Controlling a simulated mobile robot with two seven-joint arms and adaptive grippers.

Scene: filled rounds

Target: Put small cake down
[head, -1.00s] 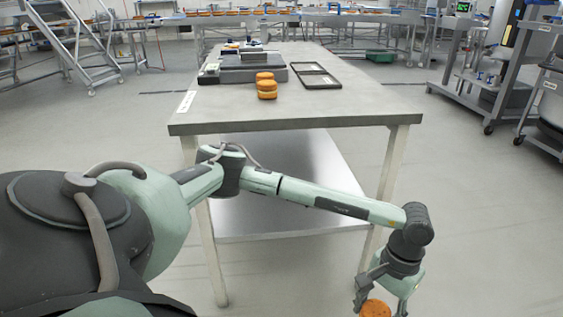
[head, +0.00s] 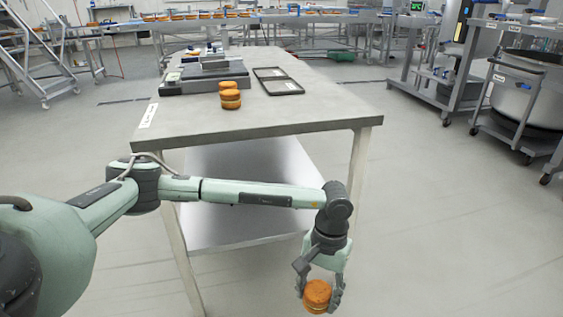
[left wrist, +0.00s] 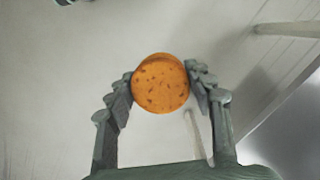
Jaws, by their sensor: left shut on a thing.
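A small round orange-brown cake (head: 317,296) is held between the fingers of my left gripper (head: 319,289), low over the floor in front of the table's near right corner. In the left wrist view the cake (left wrist: 160,83) sits between both fingertips (left wrist: 160,86), its speckled face toward the camera. On the grey table (head: 290,118) stand more small cakes (head: 231,100), some stacked, near the middle of the near part. My right gripper does not show.
A dark scale-like device (head: 205,78) lies behind the cakes, and a dark flat tray (head: 278,81) lies to their right. The table's near right top is bare. Carts with a large vat (head: 528,95) stand at the right. Floor is open between.

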